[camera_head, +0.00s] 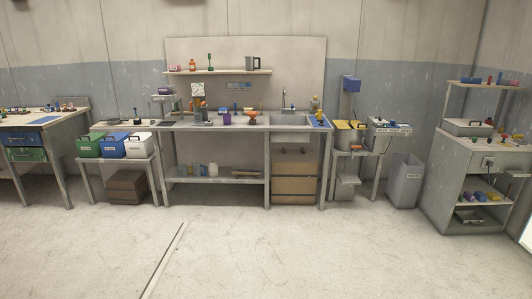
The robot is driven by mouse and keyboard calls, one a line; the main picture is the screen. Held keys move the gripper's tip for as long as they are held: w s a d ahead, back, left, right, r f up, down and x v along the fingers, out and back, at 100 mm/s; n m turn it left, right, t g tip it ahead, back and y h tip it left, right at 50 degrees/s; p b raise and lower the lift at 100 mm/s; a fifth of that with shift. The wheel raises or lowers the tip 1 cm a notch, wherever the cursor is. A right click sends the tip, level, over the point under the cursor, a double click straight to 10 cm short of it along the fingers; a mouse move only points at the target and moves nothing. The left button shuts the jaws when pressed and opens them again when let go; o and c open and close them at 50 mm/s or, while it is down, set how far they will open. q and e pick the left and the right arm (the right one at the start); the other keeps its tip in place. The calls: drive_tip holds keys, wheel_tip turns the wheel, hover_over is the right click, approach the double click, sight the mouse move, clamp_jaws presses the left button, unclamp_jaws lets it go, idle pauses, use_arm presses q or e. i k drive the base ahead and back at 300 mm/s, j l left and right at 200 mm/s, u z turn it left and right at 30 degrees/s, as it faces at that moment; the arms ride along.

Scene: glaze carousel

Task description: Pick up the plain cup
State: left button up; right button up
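Neither of my grippers is in view. I cannot tell for sure which object is the plain cup, because the small items are far off. A purple cup-like object (227,119) stands on the middle workbench (185,127). An orange object (250,117) with a wider top stands to its right on the same bench. A grey jug-like vessel (252,63) stands on the wall shelf (225,72) above the bench.
Open floor (260,245) lies in front of the benches. Lidded bins in green, blue and white stand on a low stand at left. A yellow bin (346,137) and a grey waste bin (404,181) stand right of the sink. A grey cabinet (460,185) is at far right.

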sight(227, 117)
drive_tip(key=i, duration=1.55)
drive_tip(key=i+l, duration=0.1)
drive_tip(key=i, duration=2.95)
drive_tip(key=j+u, duration=0.05)
